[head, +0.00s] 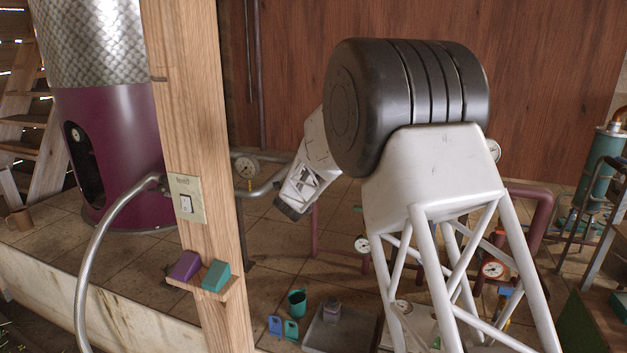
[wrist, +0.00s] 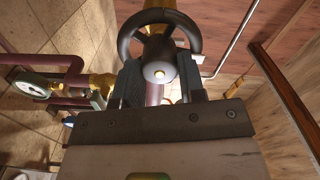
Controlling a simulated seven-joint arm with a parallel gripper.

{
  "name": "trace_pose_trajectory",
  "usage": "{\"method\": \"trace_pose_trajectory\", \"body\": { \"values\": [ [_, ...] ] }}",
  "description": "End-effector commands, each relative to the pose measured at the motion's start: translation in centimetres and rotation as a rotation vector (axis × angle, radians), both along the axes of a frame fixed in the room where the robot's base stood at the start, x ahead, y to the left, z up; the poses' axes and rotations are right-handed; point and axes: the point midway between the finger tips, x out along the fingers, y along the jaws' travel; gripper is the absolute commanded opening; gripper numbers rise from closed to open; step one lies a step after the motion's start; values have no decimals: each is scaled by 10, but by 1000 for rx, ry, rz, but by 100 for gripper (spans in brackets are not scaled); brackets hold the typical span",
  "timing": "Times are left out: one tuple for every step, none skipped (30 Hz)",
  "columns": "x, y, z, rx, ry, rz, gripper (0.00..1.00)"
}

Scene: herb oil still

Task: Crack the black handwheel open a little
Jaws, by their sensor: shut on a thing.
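The black handwheel (wrist: 183,22) shows at the top middle of the wrist view, with a rounded rim and a pale-centred hub facing me. It sits on a brass valve body, partly seen behind it. My gripper (wrist: 160,82) has one dark finger on each side of the hub, below the upper rim, and is shut on the handwheel. The fingers and my gripper's body cover the wheel's lower part. I cannot make out the handwheel in the head view, where my arm blocks much of the middle.
A pressure gauge (wrist: 32,87) on maroon pipework is left of my gripper. A metal pipe (wrist: 232,38) and a wooden rail (wrist: 283,95) run along the right. In the head view, a wooden post (head: 192,130) and a curved grey hose (head: 100,245) stand at left.

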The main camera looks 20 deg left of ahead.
Motion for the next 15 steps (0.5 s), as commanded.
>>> {"method": "trace_pose_trajectory", "body": {
  "values": [
    [0,0,0,-2,0,0,13],
    [0,0,0,-3,0,0,13],
    [0,0,0,-7,0,0,13],
    [0,0,0,-10,0,0,13],
    [0,0,0,-15,0,0,13],
    [0,0,0,-23,0,0,13],
    [0,0,0,-30,0,0,13],
    [0,0,0,-37,0,0,13],
    [0,0,0,-51,0,0,13],
    [0,0,0,-62,0,0,13],
    [0,0,0,-74,0,0,13],
    [0,0,0,-94,0,0,13],
    [0,0,0,-109,1,0,13],
    [0,0,0,-127,0,0,13],
    [0,0,0,-151,0,0,13]
  ]
}}
